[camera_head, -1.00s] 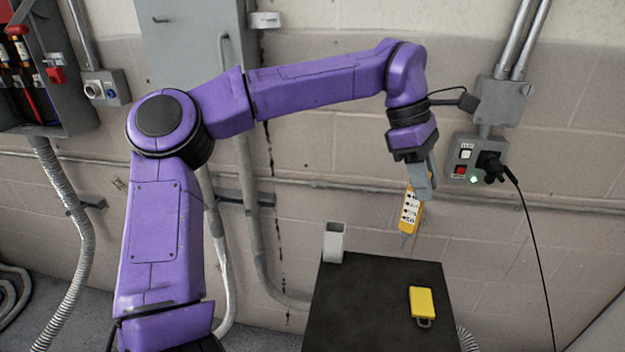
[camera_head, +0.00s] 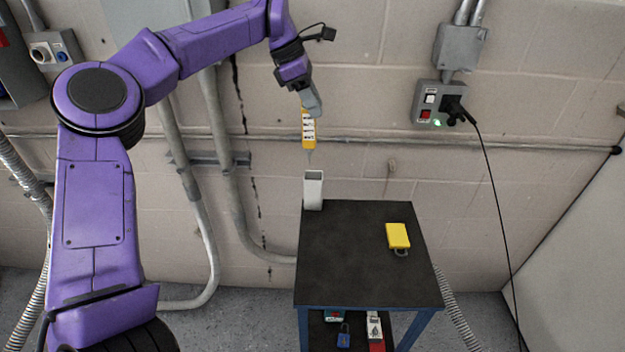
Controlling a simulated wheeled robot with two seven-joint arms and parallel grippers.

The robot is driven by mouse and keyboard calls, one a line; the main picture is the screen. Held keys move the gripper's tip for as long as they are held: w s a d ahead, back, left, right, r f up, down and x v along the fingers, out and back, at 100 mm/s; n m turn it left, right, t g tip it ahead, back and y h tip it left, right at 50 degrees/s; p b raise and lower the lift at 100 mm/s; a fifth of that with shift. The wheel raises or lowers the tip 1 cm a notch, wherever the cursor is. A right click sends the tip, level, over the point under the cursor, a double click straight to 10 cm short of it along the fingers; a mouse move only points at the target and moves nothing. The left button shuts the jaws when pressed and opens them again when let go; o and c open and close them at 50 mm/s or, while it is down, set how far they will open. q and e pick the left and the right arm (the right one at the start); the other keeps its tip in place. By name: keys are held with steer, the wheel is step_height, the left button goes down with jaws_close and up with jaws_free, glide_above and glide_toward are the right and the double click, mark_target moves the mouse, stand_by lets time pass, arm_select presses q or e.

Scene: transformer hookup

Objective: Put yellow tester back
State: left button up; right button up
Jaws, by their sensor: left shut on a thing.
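The yellow tester (camera_head: 309,130) has a white labelled face and a thin tip pointing down. My left gripper (camera_head: 311,108) is shut on its upper end and holds it upright in the air. A white, open-topped square holder (camera_head: 313,190) stands at the back left corner of the black-topped table (camera_head: 350,275). The tester's tip is just above the holder's opening in the picture, apart from it. My right gripper is not in view.
A yellow padlock (camera_head: 397,236) lies on the table's right side. The lower shelf holds a blue padlock (camera_head: 343,335) and other small items. A grey wall box (camera_head: 438,103) has a lit green lamp and a black plug with a hanging cable. The table's middle is clear.

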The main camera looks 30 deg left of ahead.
mark_target(309, 133)
arm_select(q)
step_height(309, 133, down, 3)
steer(key=shift+s+d+f, duration=0.1)
steer(key=shift+s+f, duration=0.05)
step_height(309, 133, down, 12)
steer(key=w+p, duration=0.1)
steer(key=w, duration=0.1)
steer(key=shift+f, duration=0.25)
steer(key=o, duration=1.1)
steer(key=shift+c, duration=0.2)
steer(key=shift+w, duration=0.15)
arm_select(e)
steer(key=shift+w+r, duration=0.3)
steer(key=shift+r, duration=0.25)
arm_select(q)
steer(key=b+v, duration=0.1)
steer(key=v, duration=1.1)
steer(key=shift+r, duration=0.25)
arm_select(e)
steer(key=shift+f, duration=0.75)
